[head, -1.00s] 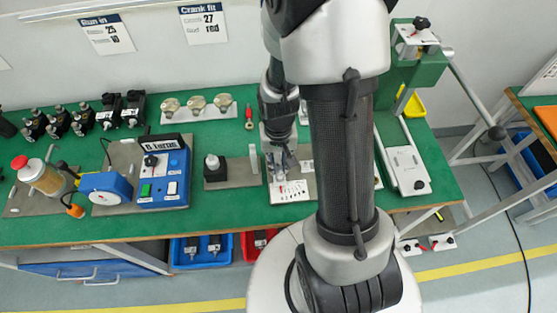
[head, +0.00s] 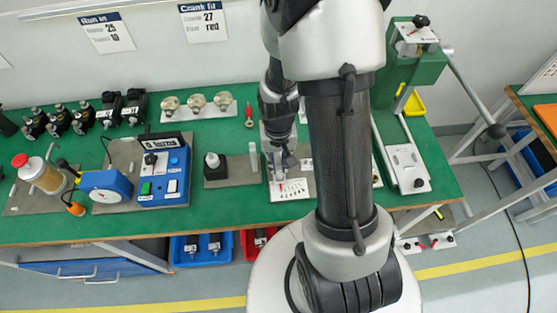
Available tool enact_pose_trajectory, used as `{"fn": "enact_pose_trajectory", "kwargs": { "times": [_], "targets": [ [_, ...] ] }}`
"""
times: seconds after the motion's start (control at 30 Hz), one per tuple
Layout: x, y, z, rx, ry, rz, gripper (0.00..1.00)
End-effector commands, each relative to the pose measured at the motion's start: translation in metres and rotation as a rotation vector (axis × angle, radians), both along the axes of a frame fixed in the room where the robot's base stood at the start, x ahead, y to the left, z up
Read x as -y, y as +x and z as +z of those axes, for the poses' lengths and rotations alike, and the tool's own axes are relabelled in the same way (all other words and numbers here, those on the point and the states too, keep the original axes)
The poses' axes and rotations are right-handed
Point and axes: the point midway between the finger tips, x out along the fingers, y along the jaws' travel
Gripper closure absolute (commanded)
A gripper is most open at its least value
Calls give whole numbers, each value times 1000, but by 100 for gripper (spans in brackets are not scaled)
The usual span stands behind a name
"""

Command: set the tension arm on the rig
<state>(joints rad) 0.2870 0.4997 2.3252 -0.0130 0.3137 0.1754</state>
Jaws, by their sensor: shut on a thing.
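My gripper (head: 279,172) points down at a small grey rig plate with a white scale card (head: 290,189) on the green bench. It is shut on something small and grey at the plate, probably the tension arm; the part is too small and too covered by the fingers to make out. I cannot tell if the part touches the rig. My own arm hides the right side of the plate.
Left of the plate stands a black block on a grey base (head: 218,182). Further left is a blue control box (head: 164,177). A row of round metal parts (head: 197,104) stands behind. A green press (head: 417,62) and a white fixture plate (head: 404,165) are on the right.

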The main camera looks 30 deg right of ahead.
Motion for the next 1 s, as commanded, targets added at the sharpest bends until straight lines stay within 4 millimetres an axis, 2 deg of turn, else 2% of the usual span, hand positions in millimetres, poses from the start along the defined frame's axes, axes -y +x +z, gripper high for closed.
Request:
{"fn": "enact_pose_trajectory", "kwargs": {
  "times": [0.2, 0.23, 0.57, 0.87, 1.0],
  "targets": [
    [-1, -2, -4, -7, 2, 0, 100],
    [-1, -3, -4, -7, 2, 0, 81],
    [-1, -4, -5, -10, 3, 0, 59],
    [-1, -3, -3, -7, 2, 0, 59],
    [0, -1, 5, -3, 0, 0, 59]
  ]
}}
